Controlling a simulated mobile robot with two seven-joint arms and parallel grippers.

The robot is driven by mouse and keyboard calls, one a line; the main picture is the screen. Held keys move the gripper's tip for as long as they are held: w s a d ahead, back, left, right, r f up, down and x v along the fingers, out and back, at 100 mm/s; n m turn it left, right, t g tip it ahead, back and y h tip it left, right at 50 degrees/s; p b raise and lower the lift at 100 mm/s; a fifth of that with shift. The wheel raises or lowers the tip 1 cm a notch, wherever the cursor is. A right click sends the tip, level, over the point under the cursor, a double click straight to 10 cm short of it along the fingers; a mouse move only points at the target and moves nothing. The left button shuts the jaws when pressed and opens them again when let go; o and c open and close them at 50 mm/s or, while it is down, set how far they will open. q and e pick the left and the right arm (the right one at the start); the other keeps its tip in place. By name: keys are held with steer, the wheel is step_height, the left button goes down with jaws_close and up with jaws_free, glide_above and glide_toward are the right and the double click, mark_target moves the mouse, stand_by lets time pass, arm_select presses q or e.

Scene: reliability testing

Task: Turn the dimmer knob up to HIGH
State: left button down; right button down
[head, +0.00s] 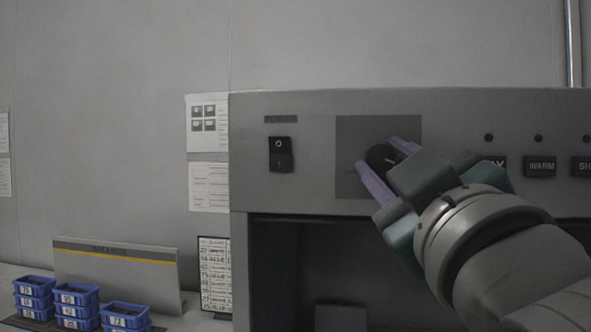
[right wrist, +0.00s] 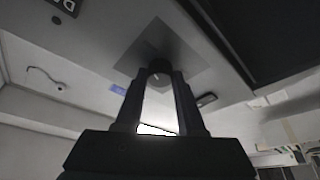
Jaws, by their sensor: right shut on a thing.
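The dimmer knob (head: 378,158) is a dark round knob on a darker square plate (head: 350,135) on the front of the grey cabinet. My right gripper (head: 384,168) reaches in from the right, with its two purple fingers on either side of the knob, shut on it. The right wrist view also shows the knob (right wrist: 159,76) between the fingertips. A small light mark shows on the knob, but its setting cannot be read. The plate's lettering is mostly hidden by my gripper. My left gripper is not in view.
A rocker switch (head: 280,155) is left of the plate. A WARM button (head: 540,166) and other buttons are to the right, partly behind my right arm. Blue bins (head: 77,299) stand at lower left. The cabinet's dark opening (head: 290,260) lies below the panel.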

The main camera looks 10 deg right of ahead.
steer(key=c, duration=0.5)
jaws_free()
steer(key=b+v, duration=0.3)
steer(key=v, duration=0.7)
steer(key=shift+r, duration=0.1)
